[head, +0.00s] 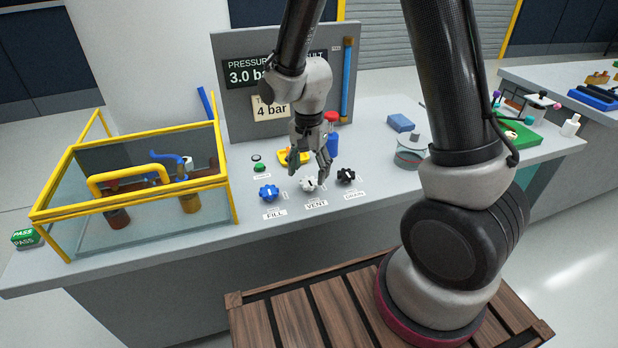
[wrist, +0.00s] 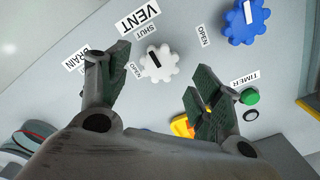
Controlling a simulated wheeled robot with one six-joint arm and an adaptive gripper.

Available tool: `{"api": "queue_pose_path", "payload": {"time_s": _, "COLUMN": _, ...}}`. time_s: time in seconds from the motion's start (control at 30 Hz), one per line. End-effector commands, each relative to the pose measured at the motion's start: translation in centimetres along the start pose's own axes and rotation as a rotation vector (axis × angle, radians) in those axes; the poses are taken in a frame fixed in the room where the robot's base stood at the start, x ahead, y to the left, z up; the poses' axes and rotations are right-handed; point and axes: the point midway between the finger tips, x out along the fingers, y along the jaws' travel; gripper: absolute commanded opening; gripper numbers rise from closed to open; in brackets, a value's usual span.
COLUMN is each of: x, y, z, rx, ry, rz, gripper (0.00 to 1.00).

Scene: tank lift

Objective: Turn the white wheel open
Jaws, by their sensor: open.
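The white wheel (head: 309,184) sits on the bench top behind the VENT label. In the wrist view the white wheel (wrist: 158,63) shows a black mark on its face, between small SHUT and OPEN labels. My gripper (head: 322,172) is open and empty, just above the white wheel in the head view. In the wrist view my gripper's fingers (wrist: 155,95) are spread, with the wheel beyond and between their tips. I cannot tell whether a finger touches the wheel.
The blue FILL wheel (head: 268,193) is left of the white one; the black DRAIN wheel (head: 346,176) is right. A green TIMER button (wrist: 250,97) and a yellow object (head: 294,156) lie behind. A yellow-framed tank (head: 223,160) stands left, a gauge panel (head: 240,110) at the back.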

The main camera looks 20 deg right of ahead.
Motion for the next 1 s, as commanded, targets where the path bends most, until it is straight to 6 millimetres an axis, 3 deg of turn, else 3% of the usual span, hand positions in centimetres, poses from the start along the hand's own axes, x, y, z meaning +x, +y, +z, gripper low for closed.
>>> {"api": "queue_pose_path", "payload": {"time_s": 0.2, "x": 2.6, "y": 0.0, "z": 0.0, "rx": -0.001, "ry": -0.001, "rz": 0.001, "gripper": 0.64}}
{"api": "queue_pose_path", "payload": {"time_s": 0.5, "x": 3.0, "y": 0.0, "z": 0.0, "rx": -0.002, "ry": 0.0, "rz": 0.0, "gripper": 0.64}}
{"api": "queue_pose_path", "payload": {"time_s": 0.57, "x": 3.0, "y": 0.0, "z": 0.0, "rx": -0.002, "ry": 0.0, "rz": 0.0, "gripper": 0.57}}
{"api": "queue_pose_path", "payload": {"time_s": 0.77, "x": 3.0, "y": 0.0, "z": 0.0, "rx": -0.002, "ry": 0.0, "rz": 0.0, "gripper": 0.21}}
{"api": "queue_pose_path", "payload": {"time_s": 1.0, "x": 2.9, "y": 0.0, "z": 0.0, "rx": -0.01, "ry": 0.0, "rz": 0.0, "gripper": 0.19}}
